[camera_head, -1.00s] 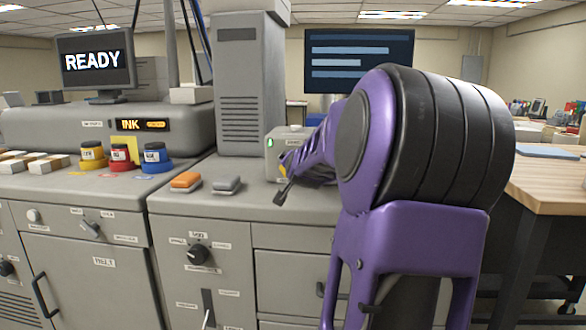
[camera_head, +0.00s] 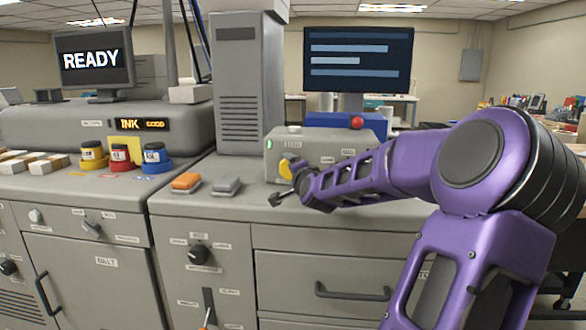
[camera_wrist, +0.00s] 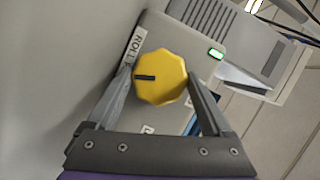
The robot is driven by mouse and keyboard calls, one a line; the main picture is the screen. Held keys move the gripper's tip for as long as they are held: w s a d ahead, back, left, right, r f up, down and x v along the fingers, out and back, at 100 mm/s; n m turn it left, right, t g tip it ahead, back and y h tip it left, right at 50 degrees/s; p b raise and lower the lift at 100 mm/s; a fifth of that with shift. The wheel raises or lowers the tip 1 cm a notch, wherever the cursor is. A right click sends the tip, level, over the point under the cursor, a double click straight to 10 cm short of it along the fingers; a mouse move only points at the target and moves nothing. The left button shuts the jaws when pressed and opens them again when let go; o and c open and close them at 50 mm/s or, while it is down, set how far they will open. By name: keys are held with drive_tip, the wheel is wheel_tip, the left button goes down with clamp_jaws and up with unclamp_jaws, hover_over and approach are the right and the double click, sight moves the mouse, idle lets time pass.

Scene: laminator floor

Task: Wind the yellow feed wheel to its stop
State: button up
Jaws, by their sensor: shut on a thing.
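The yellow feed wheel (camera_wrist: 160,77) is a scalloped knob with a dark mark that points left in the wrist view. It sits on a grey unit (camera_wrist: 205,50) with a lit green lamp. In the head view the wheel (camera_head: 287,166) shows at the left end of the grey unit, partly hidden by my gripper. My gripper (camera_wrist: 158,78) is shut on the wheel, one finger on each side of its rim. In the head view my gripper (camera_head: 284,188) is partly hidden by my purple forearm.
An orange block (camera_head: 186,181) and a grey block (camera_head: 227,186) lie on the counter left of the gripper. Ink pots (camera_head: 155,158) stand further left. A blue box with a red button (camera_head: 345,122) stands behind my forearm.

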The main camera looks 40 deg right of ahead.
idle(0.4)
drive_tip(key=o, duration=1.1)
drive_tip(key=shift+o, duration=0.2)
drive_tip(key=p+v, duration=0.7)
drive_tip(key=v, duration=1)
drive_tip(key=shift+s, duration=0.15)
drive_tip(key=shift+a, duration=0.15)
